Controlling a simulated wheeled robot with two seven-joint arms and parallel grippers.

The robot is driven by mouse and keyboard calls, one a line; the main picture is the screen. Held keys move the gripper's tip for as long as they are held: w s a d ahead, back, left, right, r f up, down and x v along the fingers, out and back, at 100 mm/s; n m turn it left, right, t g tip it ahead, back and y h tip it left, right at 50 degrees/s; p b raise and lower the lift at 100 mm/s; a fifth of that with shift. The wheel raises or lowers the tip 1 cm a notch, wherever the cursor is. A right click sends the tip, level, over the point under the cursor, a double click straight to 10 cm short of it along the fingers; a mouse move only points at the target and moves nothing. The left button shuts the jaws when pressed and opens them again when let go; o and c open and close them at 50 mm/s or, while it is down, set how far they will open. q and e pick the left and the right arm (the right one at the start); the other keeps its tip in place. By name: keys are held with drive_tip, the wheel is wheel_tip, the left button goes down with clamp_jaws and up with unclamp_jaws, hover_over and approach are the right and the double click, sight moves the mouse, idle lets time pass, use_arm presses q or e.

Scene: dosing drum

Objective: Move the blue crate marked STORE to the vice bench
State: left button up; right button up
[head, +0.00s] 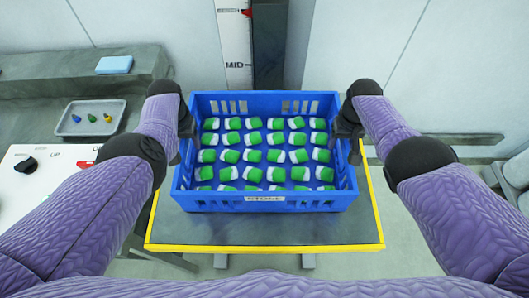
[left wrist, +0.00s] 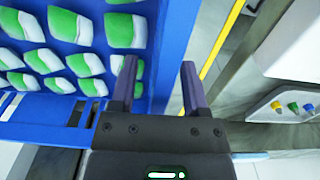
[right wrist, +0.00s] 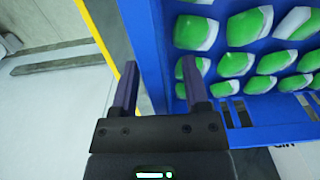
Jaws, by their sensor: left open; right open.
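The blue crate (head: 263,205) stands on a yellow-edged table straight in front of me, filled with many green-and-white pieces. A small white label is on its near wall; its lettering is too small to read surely. My left gripper (head: 188,128) is at the crate's left wall. In the left wrist view its open fingers (left wrist: 159,88) straddle the blue wall (left wrist: 156,40), one inside and one outside. My right gripper (head: 346,128) is at the right wall, open, its fingers (right wrist: 158,85) on either side of the wall (right wrist: 150,45). I cannot identify the vice bench.
The table (head: 270,229) has bare room in front of the crate. A grey bench at the left bears a grey tray (head: 117,128) with small coloured items and a blue block (head: 114,65). A white-topped surface (head: 45,185) is nearer left. A post marked MID (head: 235,50) stands behind.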

use_arm(q)
clamp_jaws()
use_arm(e)
clamp_jaws()
use_arm(q)
drive_tip(key=shift+w, duration=0.1)
use_arm(e)
drive_tip(key=shift+w, duration=0.15)
idle(1.0)
